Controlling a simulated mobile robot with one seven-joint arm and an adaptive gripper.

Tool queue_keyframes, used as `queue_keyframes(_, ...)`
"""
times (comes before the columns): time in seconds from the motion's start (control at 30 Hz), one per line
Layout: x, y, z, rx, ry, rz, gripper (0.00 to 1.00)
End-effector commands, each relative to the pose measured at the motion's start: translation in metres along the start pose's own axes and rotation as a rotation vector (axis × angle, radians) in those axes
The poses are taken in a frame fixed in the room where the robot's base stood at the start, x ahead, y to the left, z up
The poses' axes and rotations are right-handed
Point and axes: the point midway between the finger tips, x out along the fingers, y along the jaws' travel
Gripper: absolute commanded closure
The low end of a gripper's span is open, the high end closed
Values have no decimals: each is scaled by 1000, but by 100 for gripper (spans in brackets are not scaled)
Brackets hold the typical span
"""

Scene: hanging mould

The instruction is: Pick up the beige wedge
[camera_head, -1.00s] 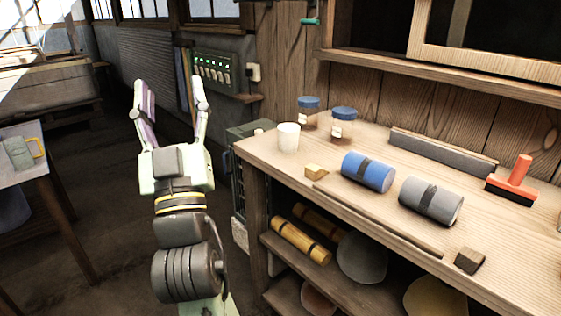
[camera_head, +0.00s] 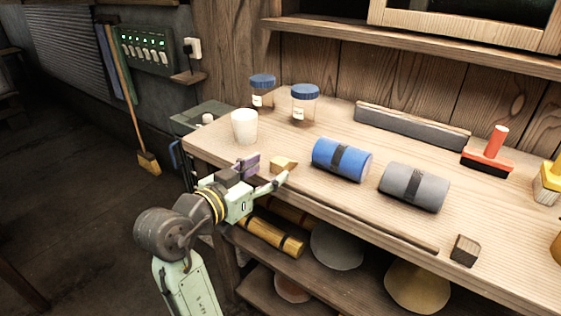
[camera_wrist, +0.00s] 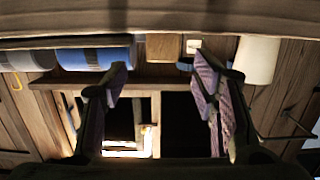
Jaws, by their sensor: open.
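The beige wedge (camera_head: 284,162) lies on the workbench near its front edge, between the white cup and the blue roll. My gripper (camera_head: 267,171) is at the bench's front edge, open and empty, with its fingers pointing at the wedge. The near finger's tip overlaps the wedge's lower edge in the head view; I cannot tell whether they touch. In the wrist view, which looks upside down, the wedge (camera_wrist: 164,47) shows ahead in the gap between the two open fingers (camera_wrist: 155,70).
A white cup (camera_head: 244,127) stands left of the wedge, a blue roll (camera_head: 329,158) and a grey roll (camera_head: 400,188) to its right. Two blue-lidded jars (camera_head: 304,106) stand behind. A dark wood block (camera_head: 465,250) sits at the front right. The lower shelf holds yellow rolls (camera_head: 275,236).

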Motion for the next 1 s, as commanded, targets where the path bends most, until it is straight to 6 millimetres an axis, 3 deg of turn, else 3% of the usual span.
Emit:
queue_keyframes(0.47,54,-2,1,-2,1,-1,46)
queue_keyframes(0.73,56,-2,2,0,1,-3,47)
queue_keyframes(1.0,56,-2,2,0,1,-3,65)
